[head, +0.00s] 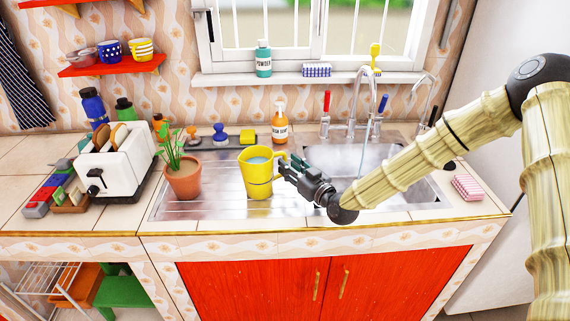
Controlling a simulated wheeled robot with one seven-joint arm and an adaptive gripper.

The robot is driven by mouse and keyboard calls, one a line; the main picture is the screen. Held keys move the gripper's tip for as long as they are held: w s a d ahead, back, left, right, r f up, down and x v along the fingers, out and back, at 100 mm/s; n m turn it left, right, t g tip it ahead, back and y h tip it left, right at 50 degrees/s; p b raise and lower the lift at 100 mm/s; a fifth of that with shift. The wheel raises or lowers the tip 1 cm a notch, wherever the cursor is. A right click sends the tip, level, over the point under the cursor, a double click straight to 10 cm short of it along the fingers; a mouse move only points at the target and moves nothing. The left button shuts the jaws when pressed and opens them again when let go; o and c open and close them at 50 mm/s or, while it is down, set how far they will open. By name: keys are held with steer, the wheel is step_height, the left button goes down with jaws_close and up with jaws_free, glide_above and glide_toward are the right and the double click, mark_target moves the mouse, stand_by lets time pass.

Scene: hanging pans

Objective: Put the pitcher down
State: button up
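The yellow pitcher (257,179) is upright over the steel drainboard, left of the sink basin. It has pale liquid inside, and its handle is on the right. My gripper (284,168) reaches in from the right and is at the handle. The fingers overlap the handle, so their closure around it is hard to see in detail, but they appear shut on it. The pitcher's base appears at or just above the drainboard; I cannot tell whether it touches.
A potted plant (183,178) stands close to the pitcher's left. An orange soap bottle (280,125) and brushes (220,134) are behind. The tap (362,100) runs into the sink (390,175). A toaster (118,160) stands far left. Bare drainboard (217,208) lies between plant and pitcher.

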steer(key=b+v, duration=0.1)
steer(key=v, duration=0.7)
steer(key=shift+s+d+f+b, duration=0.1)
steer(key=shift+s+d+b, duration=0.1)
steer(key=shift+s+b, duration=0.1)
